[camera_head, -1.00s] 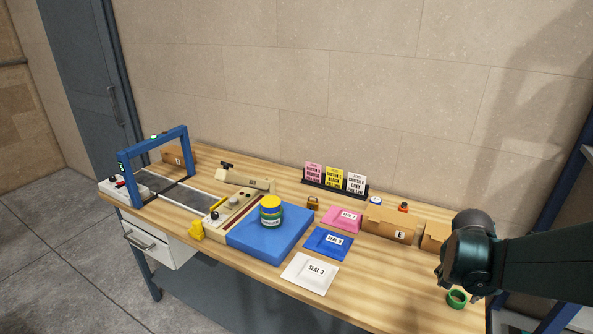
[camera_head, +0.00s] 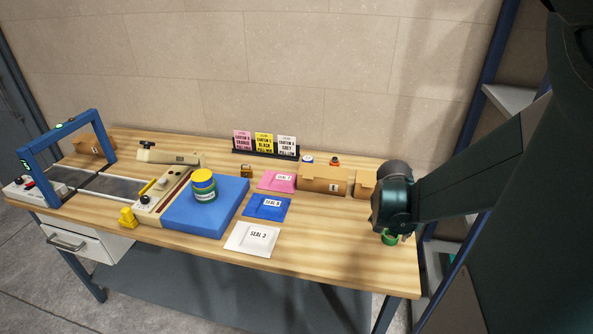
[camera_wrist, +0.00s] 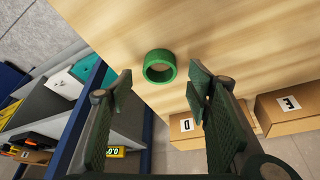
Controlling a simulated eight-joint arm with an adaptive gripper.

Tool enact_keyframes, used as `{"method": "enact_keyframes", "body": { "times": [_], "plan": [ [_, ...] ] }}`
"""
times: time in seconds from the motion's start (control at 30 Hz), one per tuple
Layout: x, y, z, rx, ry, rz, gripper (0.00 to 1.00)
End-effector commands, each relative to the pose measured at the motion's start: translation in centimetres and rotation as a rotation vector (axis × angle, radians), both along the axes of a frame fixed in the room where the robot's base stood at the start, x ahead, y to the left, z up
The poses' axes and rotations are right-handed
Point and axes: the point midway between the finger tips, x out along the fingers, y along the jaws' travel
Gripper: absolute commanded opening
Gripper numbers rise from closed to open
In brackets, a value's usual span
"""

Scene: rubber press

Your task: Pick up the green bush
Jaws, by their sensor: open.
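The green bush (camera_wrist: 160,66) is a short, thick-walled ring on the wooden table top near its right end. In the wrist view it lies between and beyond the open fingers of my gripper (camera_wrist: 158,85), closer to the left finger's line than to the table's middle, and nothing touches it. In the head view the bush (camera_head: 390,239) shows just below my gripper's dark wrist, which hides part of it. My fingers are hard to make out there. My gripper is empty.
Cardboard boxes (camera_head: 323,181) stand behind and left of my gripper. Seal packets, pink (camera_head: 277,180), blue (camera_head: 266,206) and white (camera_head: 252,239), lie further left. A blue pad (camera_head: 230,202) bears stacked round tins (camera_head: 204,187). A grey shelf (camera_wrist: 58,120) stands beyond the table's end.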

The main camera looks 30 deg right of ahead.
Motion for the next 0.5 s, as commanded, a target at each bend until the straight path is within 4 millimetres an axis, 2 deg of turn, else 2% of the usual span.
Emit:
{"method": "enact_keyframes", "body": {
  "times": [0.23, 0.5],
  "plan": [
    [0.3, -0.9, -2.2, 0.0, 0.0, 0.0, 0.49],
    [0.4, -1.3, -3.1, 0.0, 0.0, 0.0, 0.49]
  ]
}}
